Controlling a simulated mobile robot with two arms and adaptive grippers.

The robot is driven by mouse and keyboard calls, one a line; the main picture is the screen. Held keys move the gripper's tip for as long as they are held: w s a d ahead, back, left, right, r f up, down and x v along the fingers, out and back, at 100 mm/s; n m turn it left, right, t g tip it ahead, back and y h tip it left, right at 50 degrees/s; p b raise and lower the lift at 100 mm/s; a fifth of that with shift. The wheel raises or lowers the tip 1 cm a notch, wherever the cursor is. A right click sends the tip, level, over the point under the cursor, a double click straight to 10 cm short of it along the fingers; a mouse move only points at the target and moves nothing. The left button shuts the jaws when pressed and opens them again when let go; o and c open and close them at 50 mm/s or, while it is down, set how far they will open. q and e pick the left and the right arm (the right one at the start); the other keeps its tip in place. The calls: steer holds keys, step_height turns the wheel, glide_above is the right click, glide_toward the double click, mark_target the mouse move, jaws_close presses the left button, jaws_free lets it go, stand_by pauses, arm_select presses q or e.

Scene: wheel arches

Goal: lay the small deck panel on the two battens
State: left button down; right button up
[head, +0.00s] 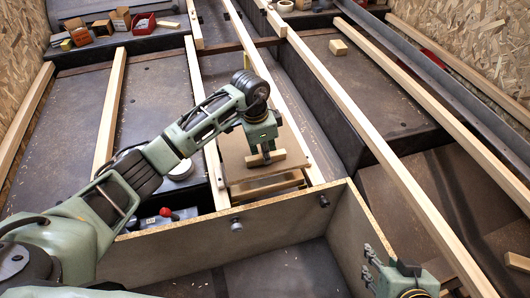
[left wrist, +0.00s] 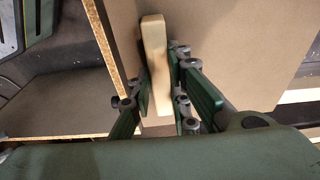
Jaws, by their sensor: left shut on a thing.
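The small deck panel (head: 236,150) is a flat brown board with a light wooden grip bar (head: 277,158) on top. It lies between and partly over two long pale battens, the left batten (head: 197,88) and the right batten (head: 262,70). Whether it touches them cannot be told. My left gripper (head: 266,158) points down and is shut on the bar. In the left wrist view its fingers stand on both sides of the bar (left wrist: 154,62), above the panel's brown face (left wrist: 230,45). My right gripper (head: 370,266) is at the bottom right, partly cut off.
An open-topped board box (head: 230,232) stands in front of the panel. More long battens run along both sides, with dark wheel arches (head: 375,90) between. A small wood block (head: 338,47) lies on the right arch. Boxes and a red bin (head: 143,23) sit at the back left.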

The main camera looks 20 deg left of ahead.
mark_target(265, 166)
arm_select(q)
steer(key=shift+f+b, duration=0.3)
steer(key=shift+b, duration=0.05)
steer(key=shift+f+b, duration=1)
steer(key=shift+b, duration=0.05)
arm_select(e)
steer(key=w+a+r+t+y, duration=0.2)
steer(key=w+a+r+t, duration=0.2)
steer(key=w+r+t, duration=0.6)
arm_select(q)
steer(key=shift+f+b, duration=0.3)
steer(key=shift+w+f+b, duration=0.1)
steer(key=shift+f+b, duration=0.2)
steer(key=shift+b, duration=0.05)
steer(key=shift+f+b, duration=0.25)
steer(key=shift+b, duration=0.15)
steer(key=shift+f+b, duration=0.25)
steer(key=shift+b, duration=0.1)
steer(key=shift+f, duration=1.15)
arm_select(e)
steer(key=s+r+t+y, duration=0.1)
steer(key=r+t, duration=0.1)
steer(key=r, duration=0.5)
steer(key=s+a+r+t+y, duration=0.1)
steer(key=s+r+t, duration=0.1)
steer(key=r, duration=0.5)
steer(key=shift+n+t+y, duration=0.3)
steer(key=shift+n+y, duration=0.1)
